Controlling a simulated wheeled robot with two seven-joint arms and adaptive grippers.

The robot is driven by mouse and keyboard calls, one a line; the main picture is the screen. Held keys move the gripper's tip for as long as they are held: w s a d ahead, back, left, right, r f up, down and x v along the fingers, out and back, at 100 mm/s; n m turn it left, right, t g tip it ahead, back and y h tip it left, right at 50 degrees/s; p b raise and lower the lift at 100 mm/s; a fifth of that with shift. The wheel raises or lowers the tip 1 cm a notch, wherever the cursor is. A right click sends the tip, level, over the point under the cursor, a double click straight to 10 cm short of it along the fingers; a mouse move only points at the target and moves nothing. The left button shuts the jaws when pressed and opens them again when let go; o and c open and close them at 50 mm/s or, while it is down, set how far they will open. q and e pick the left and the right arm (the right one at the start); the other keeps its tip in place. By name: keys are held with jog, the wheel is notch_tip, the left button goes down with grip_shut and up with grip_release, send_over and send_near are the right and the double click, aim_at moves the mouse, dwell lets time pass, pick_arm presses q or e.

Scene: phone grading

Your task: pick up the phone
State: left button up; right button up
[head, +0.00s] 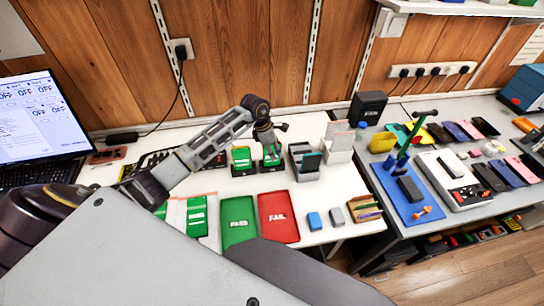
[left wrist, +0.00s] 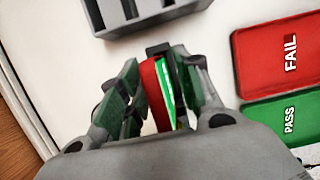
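My left gripper (head: 270,150) points down over a small dark stand (head: 272,168) on the white table. In the left wrist view its green-padded fingers (left wrist: 160,95) stand on both sides of a thin upright slab, which looks like a phone (left wrist: 153,95), with a red side and a green-and-white face. The fingers are very near the slab; I cannot tell whether they press on it. A like green-and-white slab (head: 241,155) stands in a second dark stand (head: 244,171) just left. My right gripper is not in view.
A green PASS tray (head: 238,208) and red FAIL tray (head: 278,208) lie in front. A grey slotted rack (head: 306,174) stands right of the stands. Small blue (head: 314,221) and grey (head: 337,216) blocks lie near the front edge. Several phones (head: 488,177) lie on the right-hand table.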

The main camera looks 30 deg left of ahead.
pick_arm(q)
grip_shut()
notch_tip(320, 180, up, 8)
jog(key=shift+r+b, duration=0.25)
jog(key=shift+b, duration=0.3)
jog(key=shift+r, duration=0.75)
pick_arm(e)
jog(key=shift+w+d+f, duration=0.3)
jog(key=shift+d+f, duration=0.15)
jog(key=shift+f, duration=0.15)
